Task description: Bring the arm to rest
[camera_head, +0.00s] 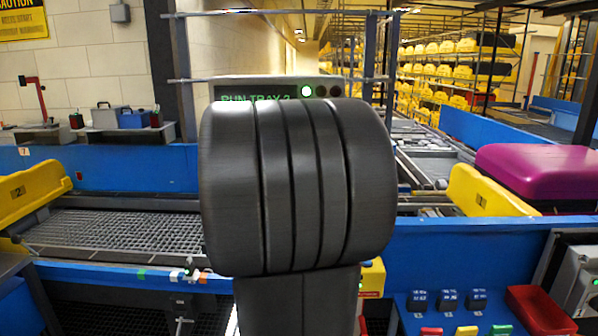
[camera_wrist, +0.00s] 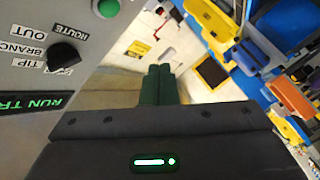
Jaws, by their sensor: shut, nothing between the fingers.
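My gripper (camera_wrist: 159,74) shows in the wrist view, its two dark green fingers side by side, shut and empty. It is beside a grey control panel (camera_wrist: 40,30) with a black knob (camera_wrist: 70,55), labels reading ROUTE, OUT, BRANCH and TIP, and a green button (camera_wrist: 108,8). I cannot tell any contact between fingers and panel. In the head view my dark ribbed arm fills the middle and hides the gripper. Behind it, a display (camera_head: 255,98) reads RUN TRAY 2, with a green lamp (camera_head: 306,91) lit.
A yellow tray numbered 2 (camera_head: 30,190) is at the left, by a mesh conveyor bed (camera_head: 115,232). A purple case (camera_head: 540,172) lies at the right near another yellow piece (camera_head: 490,195). A red bin (camera_head: 541,310) and colored buttons (camera_head: 466,330) are at the lower right. Blue rails (camera_head: 440,255) border the line.

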